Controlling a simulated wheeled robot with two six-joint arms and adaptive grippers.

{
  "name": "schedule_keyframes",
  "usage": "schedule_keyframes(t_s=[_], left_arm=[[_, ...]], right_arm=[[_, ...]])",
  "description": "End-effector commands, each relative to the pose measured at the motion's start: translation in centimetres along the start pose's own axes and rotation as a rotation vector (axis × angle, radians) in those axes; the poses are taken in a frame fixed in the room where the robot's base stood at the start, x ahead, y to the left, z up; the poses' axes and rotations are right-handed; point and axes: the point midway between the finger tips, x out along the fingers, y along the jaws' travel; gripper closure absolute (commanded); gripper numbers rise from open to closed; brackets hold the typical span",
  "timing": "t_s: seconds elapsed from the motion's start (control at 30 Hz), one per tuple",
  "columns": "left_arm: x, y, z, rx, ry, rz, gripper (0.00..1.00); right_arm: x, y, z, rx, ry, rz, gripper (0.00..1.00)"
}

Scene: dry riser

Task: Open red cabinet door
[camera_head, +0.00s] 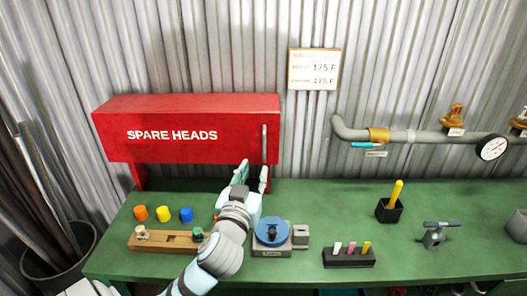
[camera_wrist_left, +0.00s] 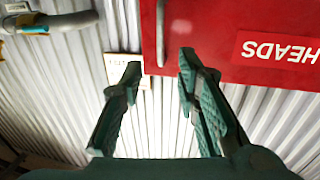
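The red cabinet (camera_head: 180,135), lettered SPARE HEADS, stands at the back left of the bench with its door shut. Its upright metal handle (camera_head: 264,143) is at the right end of the front. My left gripper (camera_head: 254,170) is open and empty, just below the handle's lower end. In the left wrist view the cabinet (camera_wrist_left: 210,25) appears upside down. There the handle (camera_wrist_left: 160,35) lines up with the gap between the open fingertips (camera_wrist_left: 160,60). I cannot tell whether a finger touches the cabinet. My right gripper is not in view.
The green bench (camera_head: 300,200) holds a wooden block (camera_head: 155,243), coloured caps, a blue round fixture (camera_head: 272,232), a black marker holder (camera_head: 349,257) and a black cup (camera_head: 389,211). A pipe with a gauge (camera_head: 491,147) runs along the wall at right.

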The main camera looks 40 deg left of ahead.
Motion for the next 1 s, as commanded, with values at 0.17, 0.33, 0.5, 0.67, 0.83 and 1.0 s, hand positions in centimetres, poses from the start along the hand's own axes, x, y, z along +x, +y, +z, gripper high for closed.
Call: schedule_keyframes(t_s=[0.17, 0.33, 0.5, 0.67, 0.83, 1.0], left_arm=[[4.7, -0.1, 0.0, 0.001, -0.003, -0.004, 0.70], [9.4, -0.2, 0.2, 0.001, -0.006, -0.004, 0.70], [12.1, -0.1, 0.3, 0.002, -0.007, -0.002, 0.70], [12.8, -0.1, 0.3, 0.001, -0.007, 0.000, 0.70], [12.8, -0.1, 0.3, 0.002, -0.007, 0.000, 0.70], [12.7, -0.1, 0.3, 0.002, -0.008, -0.001, 0.96]], right_arm=[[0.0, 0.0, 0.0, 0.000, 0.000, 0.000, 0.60], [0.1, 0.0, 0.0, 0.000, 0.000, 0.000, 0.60], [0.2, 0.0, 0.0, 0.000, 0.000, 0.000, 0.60], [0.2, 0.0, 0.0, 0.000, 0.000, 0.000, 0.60], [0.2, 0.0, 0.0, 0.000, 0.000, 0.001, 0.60], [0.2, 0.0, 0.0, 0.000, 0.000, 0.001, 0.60]])
